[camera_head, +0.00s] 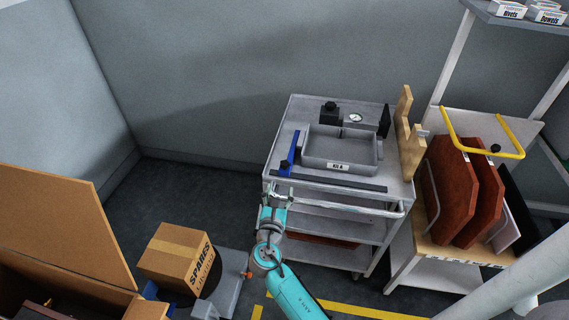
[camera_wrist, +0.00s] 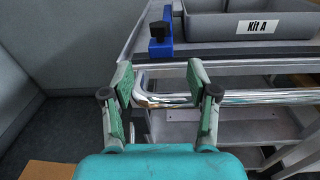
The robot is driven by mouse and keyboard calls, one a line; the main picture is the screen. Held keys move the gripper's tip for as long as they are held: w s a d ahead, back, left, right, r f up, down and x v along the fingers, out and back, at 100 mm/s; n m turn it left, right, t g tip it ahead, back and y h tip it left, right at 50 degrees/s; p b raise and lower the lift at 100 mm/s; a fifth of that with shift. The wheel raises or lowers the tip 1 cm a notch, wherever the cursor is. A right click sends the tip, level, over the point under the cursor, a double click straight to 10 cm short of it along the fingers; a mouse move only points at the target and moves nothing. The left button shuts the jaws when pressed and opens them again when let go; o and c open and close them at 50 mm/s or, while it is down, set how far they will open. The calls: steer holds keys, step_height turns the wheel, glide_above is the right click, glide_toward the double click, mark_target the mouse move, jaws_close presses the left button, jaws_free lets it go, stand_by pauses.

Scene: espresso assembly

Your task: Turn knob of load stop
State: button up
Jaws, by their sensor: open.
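A black knob (camera_wrist: 157,30) stands on a blue stop piece (camera_wrist: 160,48) at the cart's front left corner in the wrist view. In the head view the blue bar (camera_head: 291,150) lies along the left of the cart top, with a dark knob (camera_head: 284,166) at its near end. No label marks which part is the load stop. My gripper (camera_wrist: 160,80) is open and empty, its two fingers apart. The blue piece shows beyond the gap between them. In the head view my gripper (camera_head: 277,195) is at the cart's front left corner, partly hidden by my arm.
A chrome handle rail (camera_wrist: 235,98) runs across the cart front, close to my fingers. A grey Kit A tray (camera_head: 340,150) and a gauge (camera_head: 355,118) are on the cart. A Spares box (camera_head: 178,255) stands lower left.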

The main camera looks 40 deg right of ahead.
mark_target(284, 167)
steer(key=shift+w+d+r+h, duration=0.4)
steer(key=shift+w+d+r, duration=0.2)
steer(key=shift+w+r, duration=0.15)
steer(key=x, duration=1)
steer(key=shift+f, duration=0.2)
jaws_close()
